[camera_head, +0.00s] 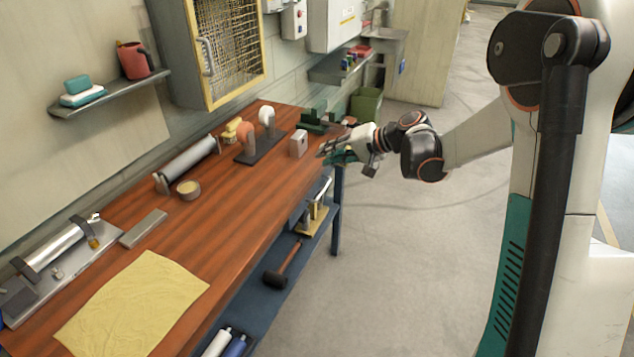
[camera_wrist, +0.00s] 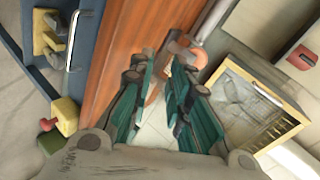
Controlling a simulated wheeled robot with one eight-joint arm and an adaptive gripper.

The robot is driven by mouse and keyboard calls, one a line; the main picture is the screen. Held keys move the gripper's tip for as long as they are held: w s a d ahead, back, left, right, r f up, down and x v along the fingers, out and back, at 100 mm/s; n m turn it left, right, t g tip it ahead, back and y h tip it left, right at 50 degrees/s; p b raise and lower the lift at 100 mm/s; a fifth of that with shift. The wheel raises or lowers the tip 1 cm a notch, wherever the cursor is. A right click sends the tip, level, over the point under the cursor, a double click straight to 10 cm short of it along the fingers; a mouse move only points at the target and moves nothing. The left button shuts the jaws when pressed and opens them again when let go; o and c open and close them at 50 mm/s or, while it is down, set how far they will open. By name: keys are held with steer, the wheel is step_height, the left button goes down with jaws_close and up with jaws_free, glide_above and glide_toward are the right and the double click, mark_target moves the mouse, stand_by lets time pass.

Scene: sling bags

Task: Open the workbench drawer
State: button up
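The workbench (camera_head: 250,200) has a red-brown wooden top, which also shows in the wrist view (camera_wrist: 122,45). Its drawer has a silver bar handle (camera_head: 321,190) on the blue-grey front under the top's far end. The handle also shows in the wrist view (camera_wrist: 72,42), left of the fingers. The drawer looks shut. My gripper (camera_head: 332,153) is at the bench's far right edge, higher than the handle and apart from it. In the wrist view, my gripper (camera_wrist: 163,72) has its teal fingers spread with nothing held between them.
A grey block (camera_head: 298,143) and a green vise-like tool (camera_head: 314,120) stand on the bench near my gripper. A mallet (camera_head: 283,266) lies on the lower shelf. A mesh-front cabinet (camera_head: 228,45) hangs on the wall. The floor right of the bench is clear.

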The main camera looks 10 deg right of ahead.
mark_target(323, 189)
steer(key=w+d+f+m+t+y+b, duration=0.1)
steer(key=w+d+f+y, duration=0.15)
steer(key=f, duration=0.45)
steer(key=w+d+f+t+y, duration=0.1)
steer(key=w+d+f+y, duration=0.1)
steer(key=w+d+f, duration=0.35)
steer(key=s+d+f+m+t+y+b, duration=0.1)
steer(key=s+d+f+t+y, duration=0.2)
steer(key=f, duration=1)
steer(key=shift+g, duration=0.4)
steer(key=x, duration=0.4)
steer(key=b+x, duration=0.1)
steer(key=x, duration=0.7)
steer(key=shift+s+a+r, duration=0.15)
steer(key=shift+a+r, duration=0.15)
steer(key=shift+c, duration=0.4)
jaws_close()
